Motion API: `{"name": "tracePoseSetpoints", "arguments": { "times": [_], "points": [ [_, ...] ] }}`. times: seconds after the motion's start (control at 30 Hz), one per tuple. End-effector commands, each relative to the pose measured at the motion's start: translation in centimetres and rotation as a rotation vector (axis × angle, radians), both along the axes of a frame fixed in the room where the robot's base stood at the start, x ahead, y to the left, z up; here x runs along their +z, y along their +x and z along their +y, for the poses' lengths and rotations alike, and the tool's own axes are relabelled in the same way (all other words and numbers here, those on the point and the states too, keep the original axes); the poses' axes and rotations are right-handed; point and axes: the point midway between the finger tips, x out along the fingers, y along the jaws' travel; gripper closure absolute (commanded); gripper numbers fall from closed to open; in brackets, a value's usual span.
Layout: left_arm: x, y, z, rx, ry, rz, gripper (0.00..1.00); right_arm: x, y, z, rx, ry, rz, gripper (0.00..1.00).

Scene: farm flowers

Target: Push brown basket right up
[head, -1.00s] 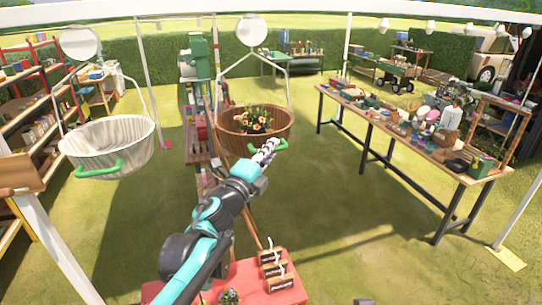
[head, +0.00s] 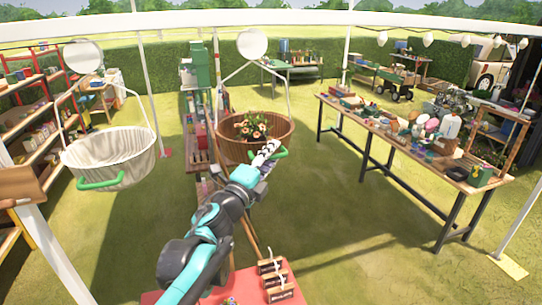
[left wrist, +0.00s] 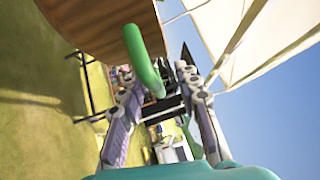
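The brown basket (head: 232,152) hangs from a round white disc (head: 252,43) by thin white rods in the middle of the head view. It holds orange flowers with green leaves (head: 251,127) and has a green handle (head: 283,153) on its near side. My left gripper (head: 268,149) is at this handle. In the left wrist view the left gripper's fingers (left wrist: 160,80) stand apart with the green handle (left wrist: 143,62) between them. The basket's brown side (left wrist: 105,20) shows just beyond. Contact with the handle is not clear. My right gripper does not show.
A pale basket (head: 110,160) with a green handle hangs to the left. A long wooden table (head: 395,135) with many goods stands at the right. A red table (head: 245,285) with brown-labelled items is below my arm. Open grass lies between.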

Motion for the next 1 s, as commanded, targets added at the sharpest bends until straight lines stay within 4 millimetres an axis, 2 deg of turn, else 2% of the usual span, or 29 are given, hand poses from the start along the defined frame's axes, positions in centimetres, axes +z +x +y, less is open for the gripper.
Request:
{"name": "tracePoseSetpoints", "arguments": {
  "times": [0.17,0.6,0.8,1.0],
  "points": [
    [-0.2,-1.1,0.6,0.000,0.001,0.000,0.68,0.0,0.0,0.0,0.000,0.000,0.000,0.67],
    [-1.3,-8.8,4.7,0.002,0.001,-0.001,0.68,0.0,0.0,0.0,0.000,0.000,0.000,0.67],
    [-1.5,-10.4,5.4,0.001,0.000,0.000,0.68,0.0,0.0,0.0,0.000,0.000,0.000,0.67],
    [-1.5,-10.6,5.5,0.000,0.000,0.000,0.68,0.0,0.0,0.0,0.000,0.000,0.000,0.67]
  ]
}}
